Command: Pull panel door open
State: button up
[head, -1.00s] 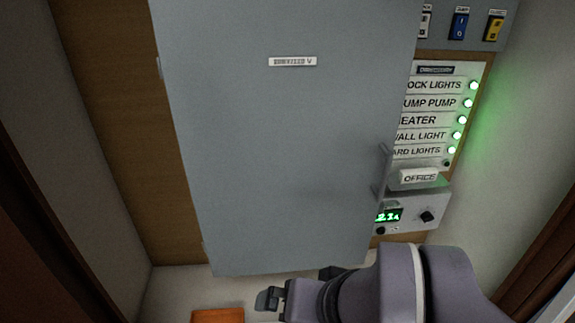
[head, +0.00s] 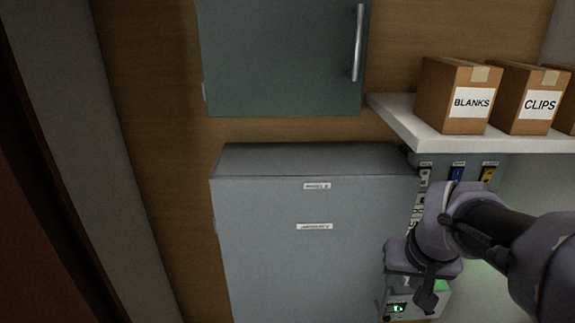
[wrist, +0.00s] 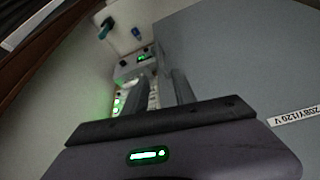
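The panel door (head: 285,270) is the large grey front of a box on the wooden wall, with two small white labels. It looks shut in the head view. It also fills the right of the wrist view (wrist: 235,60). My gripper (head: 427,293) is beside the door's right edge in the head view. In the wrist view its two fingers (wrist: 155,82) stand apart with no object seen between them. The door handle cannot be made out now; my arm covers part of the right edge in the head view.
A teal cabinet (head: 285,55) hangs above. A white shelf (head: 480,140) with cardboard boxes (head: 460,95) is at upper right, above my arm. A small unit with a green display (head: 397,308) sits right of the door. A switch row (head: 457,173) is under the shelf.

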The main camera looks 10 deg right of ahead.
jog(key=b+x, duration=0.3)
jog(key=x, duration=1.4)
jog(key=shift+f, duration=0.3)
jog(key=shift+c, duration=0.4)
grip_shut()
